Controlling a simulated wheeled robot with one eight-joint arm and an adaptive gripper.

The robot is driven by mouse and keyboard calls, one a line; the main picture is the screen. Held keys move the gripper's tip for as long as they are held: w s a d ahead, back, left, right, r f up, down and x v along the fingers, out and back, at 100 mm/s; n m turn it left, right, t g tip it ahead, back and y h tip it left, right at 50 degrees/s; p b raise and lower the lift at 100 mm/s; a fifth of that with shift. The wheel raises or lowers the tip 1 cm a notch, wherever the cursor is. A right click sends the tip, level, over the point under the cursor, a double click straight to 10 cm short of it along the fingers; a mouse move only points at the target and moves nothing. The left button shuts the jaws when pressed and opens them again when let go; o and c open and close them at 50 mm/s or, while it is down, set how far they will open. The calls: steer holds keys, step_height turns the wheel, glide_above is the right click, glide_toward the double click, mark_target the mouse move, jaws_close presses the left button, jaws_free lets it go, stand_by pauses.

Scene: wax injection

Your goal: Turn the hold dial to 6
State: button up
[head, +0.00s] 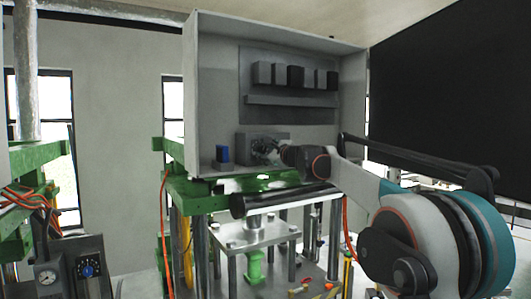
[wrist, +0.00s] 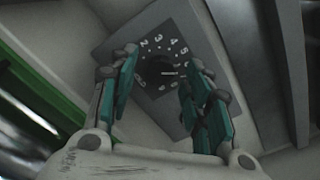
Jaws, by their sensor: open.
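The hold dial is a dark round knob (wrist: 158,70) on a grey plate (wrist: 205,35) with white numerals around it, seen in the wrist view. Numerals such as 2, 3, 4 and 5 can be read; others are partly covered or too blurred. I cannot tell which numeral the knob points to. My gripper (wrist: 163,62) has its two teal fingers apart, one on each side of the knob, with nothing clearly held. Contact with the knob cannot be told. In the head view my gripper (head: 266,150) is in front of the grey plate (head: 244,150) and hides the knob.
A grey open-fronted cabinet (head: 190,90) surrounds the plate, with several boxes on a shelf (head: 290,101) above. Below is a green frame (head: 190,196) with posts. A separate box with a blue knob (head: 87,269) is lower left.

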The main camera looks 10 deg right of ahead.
steer(key=shift+s, duration=0.15)
steer(key=v, duration=1.1)
steer(key=shift+s, duration=0.3)
steer(key=shift+d, duration=0.15)
steer(key=s+a+f+n+g+b, duration=0.2)
steer(key=s+a+f+n+b, duration=0.15)
steer(key=s+f+b, duration=0.55)
steer(key=s+a+f+n+g+b, duration=0.25)
steer(key=s+f+n, duration=0.35)
steer(key=f, duration=0.6)
steer(key=s+a+f+n+g+b, duration=0.2)
steer(key=s+a+f+n+b, duration=0.2)
steer(key=s+f+b, duration=0.45)
steer(key=s+d+f+n+g+h+b, duration=0.1)
steer(key=s+d+f+n+h+b, duration=0.1)
steer(key=s+f, duration=0.6)
steer(key=s+d+f+n+g+h+b, duration=0.1)
steer(key=s+f+n+b, duration=0.4)
steer(key=f, duration=1.4)
steer(key=s+d+f+n+g+h+b, duration=0.1)
steer(key=s+d+f+n+h+b, duration=0.1)
steer(key=s+f+b, duration=0.5)
steer(key=s+d+f+n, duration=0.1)
steer(key=s+f, duration=0.4)
steer(key=f, duration=0.1)
steer(key=shift+s+f+g+h, duration=0.2)
steer(key=shift+f+g+h, duration=0.1)
steer(key=shift+f+g, duration=0.05)
steer(key=shift+d, duration=0.1)
steer(key=shift+c, duration=0.2)
